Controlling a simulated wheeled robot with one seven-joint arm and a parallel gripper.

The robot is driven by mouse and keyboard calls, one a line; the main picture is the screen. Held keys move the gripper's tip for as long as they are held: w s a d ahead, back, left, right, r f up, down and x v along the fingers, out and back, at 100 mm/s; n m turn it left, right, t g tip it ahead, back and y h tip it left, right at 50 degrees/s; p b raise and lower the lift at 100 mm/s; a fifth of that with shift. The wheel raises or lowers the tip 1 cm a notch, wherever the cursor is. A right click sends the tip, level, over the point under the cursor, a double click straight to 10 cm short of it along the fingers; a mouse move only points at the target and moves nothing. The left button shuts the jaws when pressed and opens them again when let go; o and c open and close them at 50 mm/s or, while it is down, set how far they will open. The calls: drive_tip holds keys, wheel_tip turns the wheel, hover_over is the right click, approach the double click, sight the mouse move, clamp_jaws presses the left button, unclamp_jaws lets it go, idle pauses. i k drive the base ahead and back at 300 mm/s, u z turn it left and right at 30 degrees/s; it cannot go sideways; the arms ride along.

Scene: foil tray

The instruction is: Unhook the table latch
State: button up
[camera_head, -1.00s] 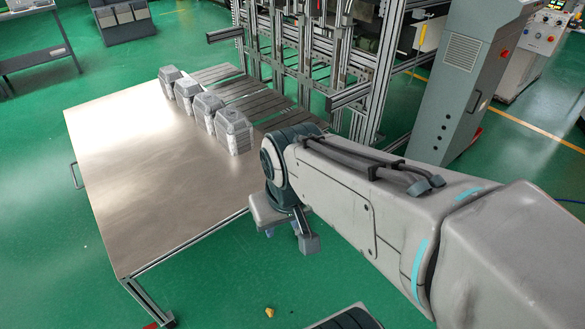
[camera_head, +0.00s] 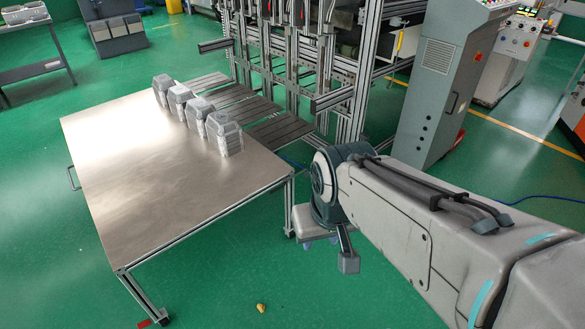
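The table (camera_head: 150,195) has a bare metal top and a metal frame on legs. It stands in the left half of the view, beside the machine frame. I cannot make out its latch. A dark handle (camera_head: 72,178) sticks out from its left edge. My gripper (camera_head: 322,243) hangs under the end of my arm, to the right of the table's right corner and apart from it. Small bluish parts show below its grey body, too small to tell whether the fingers are open or shut. I see nothing held.
Several stacks of foil trays (camera_head: 222,136) stand along the table's back right edge. Dark slats (camera_head: 235,93) lead to an aluminium machine frame (camera_head: 357,75). A grey cabinet (camera_head: 440,85) stands right of it. A small yellow scrap (camera_head: 261,308) lies on the open green floor.

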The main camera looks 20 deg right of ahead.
sight(286, 180)
drive_tip(key=z, duration=0.35)
drive_tip(key=i, duration=1.7)
drive_tip(key=u, duration=0.1)
